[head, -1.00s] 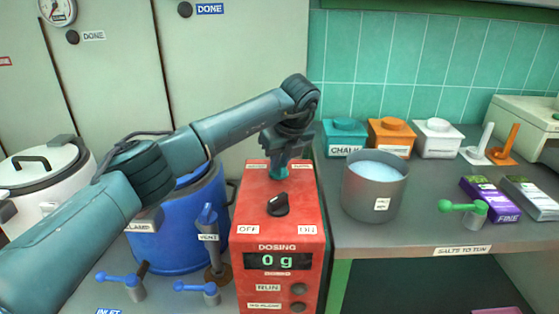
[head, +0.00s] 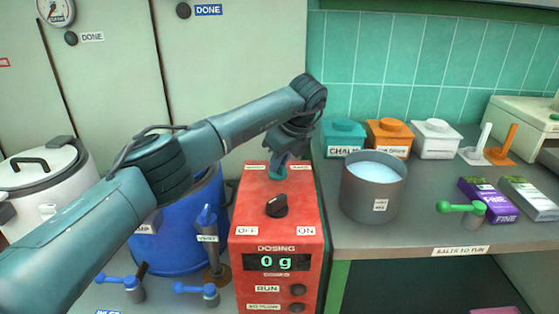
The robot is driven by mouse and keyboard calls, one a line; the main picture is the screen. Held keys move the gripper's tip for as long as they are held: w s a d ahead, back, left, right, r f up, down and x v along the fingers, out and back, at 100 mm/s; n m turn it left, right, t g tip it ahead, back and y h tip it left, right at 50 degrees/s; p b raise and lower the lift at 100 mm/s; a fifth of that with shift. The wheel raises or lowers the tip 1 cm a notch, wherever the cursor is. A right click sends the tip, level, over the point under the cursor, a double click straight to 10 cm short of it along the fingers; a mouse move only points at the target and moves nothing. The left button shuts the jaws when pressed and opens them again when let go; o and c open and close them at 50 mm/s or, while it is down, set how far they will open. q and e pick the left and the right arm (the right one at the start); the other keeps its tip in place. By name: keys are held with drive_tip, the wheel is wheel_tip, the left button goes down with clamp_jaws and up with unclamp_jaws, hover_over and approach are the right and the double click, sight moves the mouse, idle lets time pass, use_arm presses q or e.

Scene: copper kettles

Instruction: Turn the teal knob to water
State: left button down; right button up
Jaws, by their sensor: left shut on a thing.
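The teal knob (head: 278,172) is on the sloped top of the red dosing box (head: 250,210), between two small white labels that are too small to read surely. My left gripper (head: 279,164) comes down from above and is shut on the teal knob. The fingers hide part of the knob, so its pointing direction cannot be told. A black knob (head: 277,205) sits below it, between OFF and ON labels. The display (head: 277,262) reads 0 g. My right gripper is not in view.
A blue drum (head: 170,235) with blue-handled valves stands left of the box. A grey pot (head: 372,190) of pale contents stands on the counter at right. Lidded teal, orange and white boxes stand behind it. A green-handled valve (head: 463,208) sits farther right.

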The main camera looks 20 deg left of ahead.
use_arm(q)
drive_tip(key=c, duration=1.4)
unclamp_jaws()
drive_tip(key=v, duration=1.3)
drive_tip(key=shift+r, duration=0.1)
